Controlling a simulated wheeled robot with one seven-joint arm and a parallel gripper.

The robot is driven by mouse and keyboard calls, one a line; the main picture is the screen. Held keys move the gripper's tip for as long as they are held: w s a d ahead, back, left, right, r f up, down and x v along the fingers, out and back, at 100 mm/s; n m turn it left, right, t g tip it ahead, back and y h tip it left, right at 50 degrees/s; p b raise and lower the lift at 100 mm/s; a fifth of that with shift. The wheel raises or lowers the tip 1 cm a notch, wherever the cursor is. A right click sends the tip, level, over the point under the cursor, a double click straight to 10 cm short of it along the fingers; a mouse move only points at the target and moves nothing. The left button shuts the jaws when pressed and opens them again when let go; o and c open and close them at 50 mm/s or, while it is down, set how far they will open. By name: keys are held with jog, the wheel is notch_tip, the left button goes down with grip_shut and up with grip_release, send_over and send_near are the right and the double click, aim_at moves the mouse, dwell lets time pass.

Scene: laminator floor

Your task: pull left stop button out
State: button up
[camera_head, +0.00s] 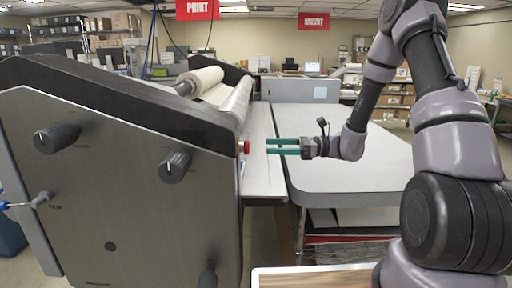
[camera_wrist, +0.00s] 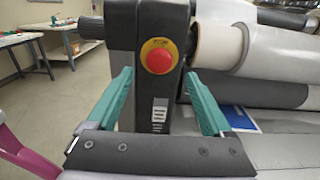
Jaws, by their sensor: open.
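The red stop button (camera_head: 245,147) is on the front end of the laminator's side housing in the head view. In the wrist view the red stop button (camera_wrist: 159,60) sits on a yellow base on a dark upright panel. My gripper (camera_head: 268,146) has teal fingers and points left at the button, with a gap between fingertips and button. In the wrist view my gripper (camera_wrist: 160,92) is open and empty, its fingers to either side of the button's panel. The button lies between the fingers in that view, somewhat above the fingertips' middle. No contact shows.
The laminator's grey side panel (camera_head: 120,190) with black knobs (camera_head: 174,166) fills the left. A white roll (camera_wrist: 220,44) is right of the button in the wrist view. A grey-topped table (camera_head: 350,175) lies beneath my arm. Red signs (camera_head: 314,21) hang overhead.

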aim_at(244, 147)
jog(key=a, duration=0.6)
jog(key=shift+a, duration=0.25)
jog(key=shift+w, duration=0.1)
jog(key=shift+c, duration=0.3)
